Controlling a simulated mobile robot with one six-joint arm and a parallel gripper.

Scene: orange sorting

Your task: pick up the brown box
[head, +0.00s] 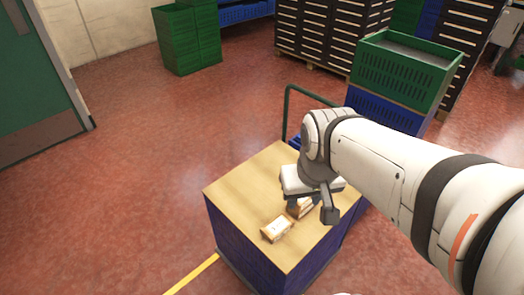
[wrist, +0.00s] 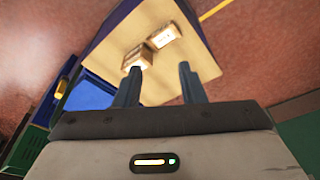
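Two small brown boxes lie close together on a wooden-topped stand. One box (head: 277,228) lies nearer the front edge, has a pale label on top, and also shows in the wrist view (wrist: 164,36). The other box (head: 301,208) is partly hidden by my gripper in the head view; it shows in the wrist view (wrist: 137,55) just beyond the left finger's tip. I cannot tell which one the task names. My gripper (head: 311,209) hangs over the stand beside the boxes. In the wrist view its fingers (wrist: 159,80) are apart with nothing between them.
The stand's wooden top (head: 240,188) is otherwise mostly clear, with dark blue sides. A green crate (head: 405,72) on a blue crate (head: 385,108) stands behind it. Green bins (head: 187,38) and dark drawer cabinets (head: 335,30) are at the back. Open red floor lies to the left.

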